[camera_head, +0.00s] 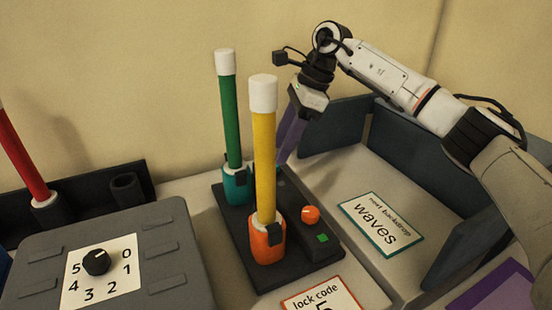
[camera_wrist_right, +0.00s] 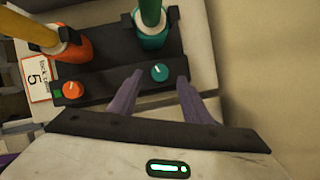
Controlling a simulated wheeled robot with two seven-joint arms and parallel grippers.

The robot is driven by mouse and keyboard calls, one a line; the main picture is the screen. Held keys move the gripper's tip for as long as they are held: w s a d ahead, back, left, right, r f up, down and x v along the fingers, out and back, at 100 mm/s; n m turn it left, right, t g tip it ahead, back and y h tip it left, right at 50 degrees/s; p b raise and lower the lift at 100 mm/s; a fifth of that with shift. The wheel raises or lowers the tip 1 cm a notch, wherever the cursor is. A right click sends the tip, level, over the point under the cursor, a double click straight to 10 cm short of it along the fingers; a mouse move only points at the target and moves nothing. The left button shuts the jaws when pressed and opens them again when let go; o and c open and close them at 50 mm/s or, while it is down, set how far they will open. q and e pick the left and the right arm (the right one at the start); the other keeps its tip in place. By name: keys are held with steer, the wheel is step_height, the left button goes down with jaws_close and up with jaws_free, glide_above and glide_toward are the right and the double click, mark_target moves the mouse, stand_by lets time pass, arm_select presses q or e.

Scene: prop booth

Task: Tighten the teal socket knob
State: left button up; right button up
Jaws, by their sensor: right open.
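The teal knob (camera_wrist_right: 159,72) is a small round knob with a pale pointer line, on the black base (camera_wrist_right: 105,90) beside the teal socket (camera_wrist_right: 152,38). The teal socket (camera_head: 238,186) holds an upright green tube (camera_head: 230,115) with a white cap. My right gripper (camera_head: 286,150) comes down behind the yellow tube, with purple fingers. In the right wrist view its open fingers (camera_wrist_right: 158,82) point at the teal knob, one on either side of it, with a gap to each; contact is not visible. In the head view the knob is mostly hidden. My left gripper is not in view.
An orange socket (camera_head: 267,243) with a yellow tube (camera_head: 265,160) and an orange knob (camera_head: 311,214) share the base. A grey dial box (camera_head: 190,270) stands left. A "waves" card (camera_head: 381,228) lies in a walled tray at right. A lock code card (camera_head: 318,295) lies in front.

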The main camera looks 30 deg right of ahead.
steer(key=shift+x, duration=2.05)
steer(key=c, duration=1)
steer(key=m, duration=0.2)
steer(key=m+t+h+p, duration=0.1)
steer(key=m, duration=0.1)
steer(key=shift+s+r+m, duration=0.1)
steer(key=shift+s+m, duration=0.05)
steer(key=shift+m, duration=0.15)
steer(key=m, duration=0.2)
steer(key=m+t+h, duration=0.1)
steer(key=m, duration=0.1)
steer(key=shift+a+m, duration=0.15)
steer(key=shift+m, duration=0.15)
steer(key=shift+h, duration=0.3)
steer(key=shift+t, duration=0.3)
